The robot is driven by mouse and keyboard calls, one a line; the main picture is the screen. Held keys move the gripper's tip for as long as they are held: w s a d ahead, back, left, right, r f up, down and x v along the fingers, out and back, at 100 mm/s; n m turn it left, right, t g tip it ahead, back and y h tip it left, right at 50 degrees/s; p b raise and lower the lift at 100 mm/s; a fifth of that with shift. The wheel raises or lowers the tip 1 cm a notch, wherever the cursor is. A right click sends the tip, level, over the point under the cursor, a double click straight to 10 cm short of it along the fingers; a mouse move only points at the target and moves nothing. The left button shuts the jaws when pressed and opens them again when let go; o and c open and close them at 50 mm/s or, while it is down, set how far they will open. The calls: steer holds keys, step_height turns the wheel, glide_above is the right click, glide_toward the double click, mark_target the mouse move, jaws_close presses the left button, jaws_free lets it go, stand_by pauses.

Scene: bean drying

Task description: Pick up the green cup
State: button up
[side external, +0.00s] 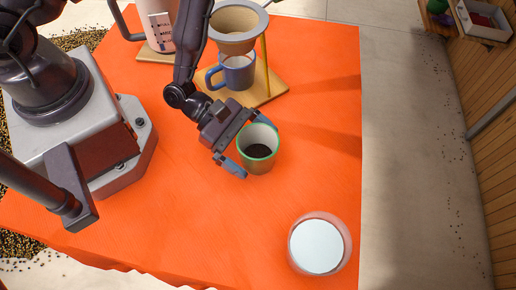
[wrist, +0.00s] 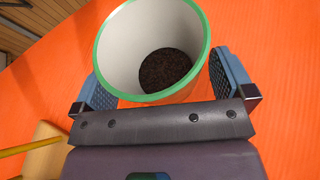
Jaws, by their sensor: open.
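The green cup (side external: 257,163) stands upright on the orange-covered table. It has a green rim, a pale inside and dark contents at the bottom. It also shows large at the top of the wrist view (wrist: 176,92). My gripper (side external: 249,150) is open at the cup, with one blue finger pad on each side of it. In the wrist view the fingers (wrist: 167,88) flank the cup's near side. I cannot tell whether either pad touches the cup. The cup's lower part is partly hidden by its own rim in the wrist view.
A blue mug (side external: 237,72) stands under a dripper (side external: 238,22) on a wooden stand (side external: 262,92), just behind the cup. A white measuring jug (side external: 159,28) is at the back. A glass with white contents (side external: 319,246) stands at the front right. The orange cloth (side external: 200,220) is clear in front.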

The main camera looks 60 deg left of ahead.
mark_target(253, 155)
steer(key=c, duration=1)
steer(key=shift+r, duration=0.15)
step_height(253, 155, up, 10)
steer(key=shift+f, duration=0.1)
steer(key=shift+w, duration=0.15)
